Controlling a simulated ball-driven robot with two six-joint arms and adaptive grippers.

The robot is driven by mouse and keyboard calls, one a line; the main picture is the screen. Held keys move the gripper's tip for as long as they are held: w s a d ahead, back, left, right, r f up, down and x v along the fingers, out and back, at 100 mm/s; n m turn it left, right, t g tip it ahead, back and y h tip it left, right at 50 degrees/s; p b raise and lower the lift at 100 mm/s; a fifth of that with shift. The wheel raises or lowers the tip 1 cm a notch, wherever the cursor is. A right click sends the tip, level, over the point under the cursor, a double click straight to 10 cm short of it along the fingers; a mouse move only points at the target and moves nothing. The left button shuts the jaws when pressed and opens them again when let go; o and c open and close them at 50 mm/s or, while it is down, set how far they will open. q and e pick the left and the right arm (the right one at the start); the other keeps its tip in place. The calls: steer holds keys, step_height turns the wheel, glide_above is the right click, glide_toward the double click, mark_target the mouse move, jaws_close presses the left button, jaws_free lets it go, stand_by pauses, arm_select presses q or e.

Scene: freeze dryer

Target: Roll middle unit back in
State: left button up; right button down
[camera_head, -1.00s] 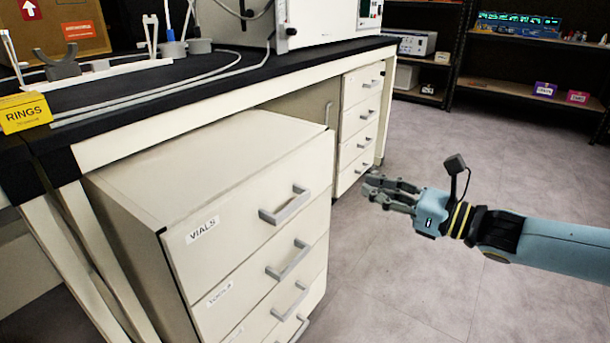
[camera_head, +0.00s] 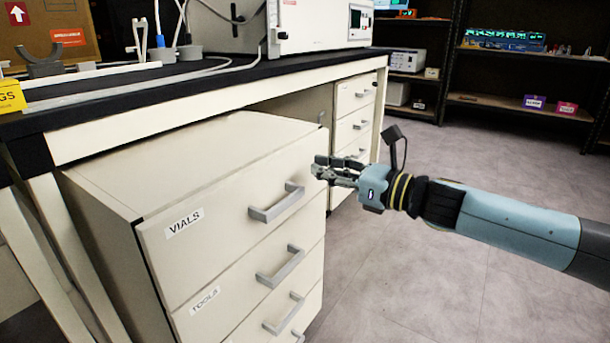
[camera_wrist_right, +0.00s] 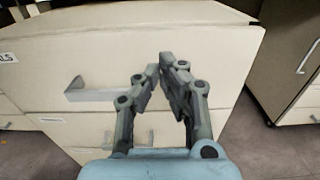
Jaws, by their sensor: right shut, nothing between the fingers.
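The middle drawer unit (camera_head: 215,185) is a cream cabinet with several drawers and grey bar handles, labelled VIALS and TOOLS. It stands partly out from under the bench, its front past the bench edge. Its top drawer front also fills much of the right wrist view (camera_wrist_right: 200,55). My right gripper (camera_head: 318,167) is shut and empty at the right edge of the unit's front, right of the top handle (camera_head: 277,202). In the right wrist view its fingertips (camera_wrist_right: 164,62) meet in front of the top drawer; contact cannot be told. My left gripper is not in view.
The black-topped bench (camera_head: 200,81) spans above the unit, with a leg (camera_head: 65,225) on its left. Another drawer unit (camera_head: 353,115) stands under the bench farther back. Dark shelves (camera_head: 520,95) line the back right. The grey floor on the right is clear.

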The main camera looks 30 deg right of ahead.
mark_target(294, 161)
steer(key=x, duration=0.3)
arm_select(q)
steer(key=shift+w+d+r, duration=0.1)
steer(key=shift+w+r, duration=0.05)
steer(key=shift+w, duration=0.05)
arm_select(e)
steer(key=shift+w+a, duration=0.25)
steer(key=shift+w, duration=0.35)
